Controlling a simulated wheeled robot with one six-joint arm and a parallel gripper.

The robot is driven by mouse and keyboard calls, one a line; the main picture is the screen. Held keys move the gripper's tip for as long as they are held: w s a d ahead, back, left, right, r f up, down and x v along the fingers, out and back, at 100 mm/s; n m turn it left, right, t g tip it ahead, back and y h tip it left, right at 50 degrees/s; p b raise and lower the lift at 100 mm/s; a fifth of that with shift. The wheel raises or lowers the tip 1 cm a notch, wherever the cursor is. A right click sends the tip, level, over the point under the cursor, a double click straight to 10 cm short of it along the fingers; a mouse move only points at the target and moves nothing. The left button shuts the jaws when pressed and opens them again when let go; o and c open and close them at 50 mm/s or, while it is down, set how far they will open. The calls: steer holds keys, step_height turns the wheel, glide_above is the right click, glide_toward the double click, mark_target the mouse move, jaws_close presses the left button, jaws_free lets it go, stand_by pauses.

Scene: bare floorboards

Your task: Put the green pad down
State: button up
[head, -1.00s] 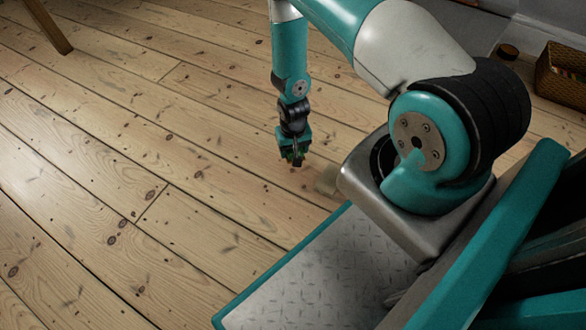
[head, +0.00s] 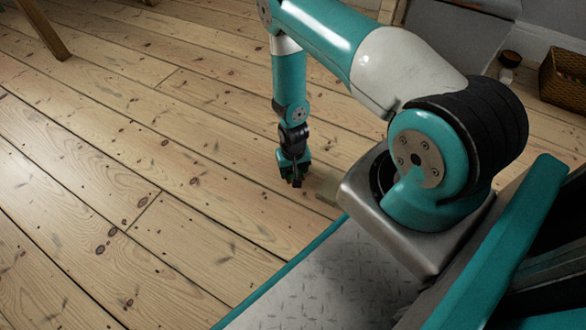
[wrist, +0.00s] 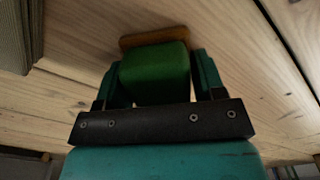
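My gripper (head: 293,178) hangs straight down, low over the floorboards, left of my base in the head view. In the wrist view, the green pad (wrist: 154,73) sits between the two fingers of my gripper (wrist: 157,80), which are closed on its sides. A brown wooden strip (wrist: 153,37) shows along the pad's far edge; I cannot tell whether it is part of the pad. In the head view the pad is too small and dark to make out clearly. I cannot tell whether it touches the floor.
A wooden leg (head: 45,32) stands at the upper left. A wicker basket (head: 564,75) and a small dark-topped jar (head: 509,62) are at the upper right. The floor at left is clear.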

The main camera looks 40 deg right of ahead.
steer(key=o, duration=0.4)
steer(key=shift+c, duration=0.2)
step_height(320, 180, up, 12)
steer(key=p, duration=0.7)
steer(key=w+a+r+n+y, duration=0.15)
steer(key=a+r, duration=0.25)
steer(key=r, duration=0.6)
steer(key=a+r+n, duration=0.2)
steer(key=a+r, duration=0.3)
steer(key=r, duration=0.4)
steer(key=w+a+r+n+y, duration=0.15)
steer(key=a+r, duration=0.25)
steer(key=r, duration=0.6)
steer(key=s+a+r+n, duration=0.3)
steer(key=s+r, duration=0.5)
steer(key=s, duration=0.1)
steer(key=s+a+r+n+y, duration=0.1)
steer(key=s+a+r+n, duration=0.3)
steer(key=s+r, duration=0.4)
steer(key=shift+s+a+r, duration=0.3)
steer(key=shift+s, duration=0.65)
